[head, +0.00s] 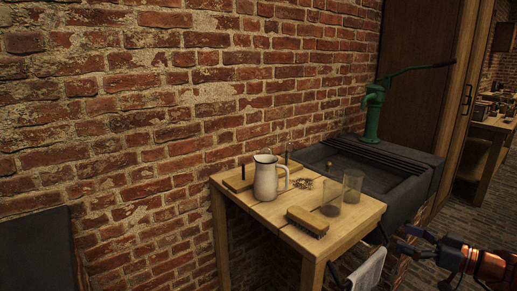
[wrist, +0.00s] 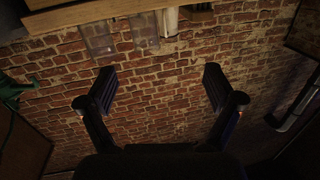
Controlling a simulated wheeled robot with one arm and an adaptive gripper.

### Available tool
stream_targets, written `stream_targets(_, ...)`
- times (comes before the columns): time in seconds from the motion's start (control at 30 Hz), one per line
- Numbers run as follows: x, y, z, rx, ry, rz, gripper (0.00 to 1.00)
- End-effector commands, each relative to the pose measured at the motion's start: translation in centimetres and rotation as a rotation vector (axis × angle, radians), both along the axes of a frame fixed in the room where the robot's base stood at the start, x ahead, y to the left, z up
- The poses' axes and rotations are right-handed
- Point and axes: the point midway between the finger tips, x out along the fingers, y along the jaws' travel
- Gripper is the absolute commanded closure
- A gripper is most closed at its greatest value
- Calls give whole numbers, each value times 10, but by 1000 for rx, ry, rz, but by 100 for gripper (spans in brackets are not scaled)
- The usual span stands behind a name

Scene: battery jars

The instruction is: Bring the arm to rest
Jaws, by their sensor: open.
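My gripper (head: 408,240) is at the lower right in the head view, beside the table's right end and in front of the sink. In the wrist view my gripper (wrist: 160,88) shows two dark fingers spread wide, with nothing between them but the brick wall behind. It touches nothing that I can see. Part of my arm shows at the lower right edge of the head view.
A dark sink (head: 408,185) with a green pump (head: 374,112) stands behind. A towel (head: 367,271) hangs in front.

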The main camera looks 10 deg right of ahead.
Motion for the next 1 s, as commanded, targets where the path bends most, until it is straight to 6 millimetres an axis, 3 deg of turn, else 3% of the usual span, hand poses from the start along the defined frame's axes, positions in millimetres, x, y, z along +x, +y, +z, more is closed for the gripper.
stream_targets(0.27, 4, 78, 6, 21, 169, 167, 9)
stream_targets(0.47, -15, 172, 3, 1, 427, 342, 9)
stream_targets(0.6, -48, 237, -7, -57, 672, 435, 9)
stream_targets(0.7, -77, 271, -18, -119, 846, 462, 9)
stream_targets(0.83, -119, 302, -34, -222, 1067, 446, 9)
stream_targets(1.0, -174, 318, -54, -376, 1316, 330, 9)
